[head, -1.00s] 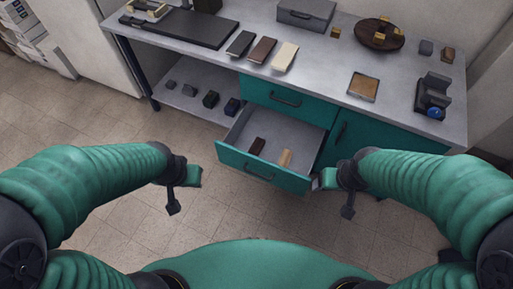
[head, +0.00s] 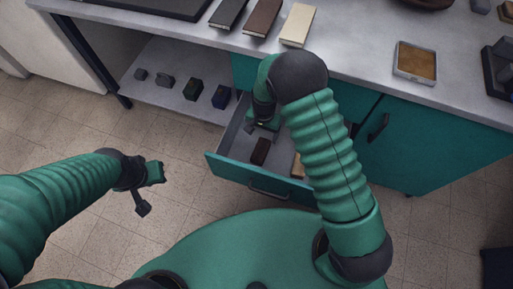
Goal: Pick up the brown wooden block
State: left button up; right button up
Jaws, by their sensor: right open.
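A dark brown block (head: 260,151) lies in the open teal drawer (head: 222,166). A light tan block (head: 298,166) lies to its right in the drawer, partly hidden by my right arm. My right gripper (head: 262,127) is open and empty, over the drawer and just behind the dark brown block, apart from it as far as I can see. My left gripper (head: 150,184) is over the floor left of the drawer, with nothing visible in it; its jaw opening is unclear.
On the grey worktop (head: 350,55) lie a black slab (head: 228,13), a brown slab (head: 262,18), a cream slab (head: 297,25) and a framed tan tray (head: 415,62). Several small dark blocks sit on the lower shelf (head: 150,99). The drawer walls surround the blocks.

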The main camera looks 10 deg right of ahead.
aim_at(261, 148)
jog(key=f+b, duration=0.1)
jog(key=f, duration=0.3)
jog(key=f+b, duration=0.1)
jog(key=f, duration=0.4)
jog(key=shift+w+a, duration=0.1)
jog(key=shift+a, duration=0.1)
notch_tip(261, 148, down, 5)
jog(key=b, duration=0.3)
jog(key=shift+w+f, duration=0.1)
jog(key=shift+w, duration=0.05)
pick_arm(q)
jog(key=s+x, duration=0.1)
jog(key=x, duration=0.5)
jog(key=shift+f, duration=0.2)
pick_arm(e)
jog(key=shift+r, duration=0.2)
jog(key=shift+c, duration=0.6)
pick_arm(q)
jog(key=shift+a, duration=0.1)
pick_arm(e)
jog(key=c, duration=1.4)
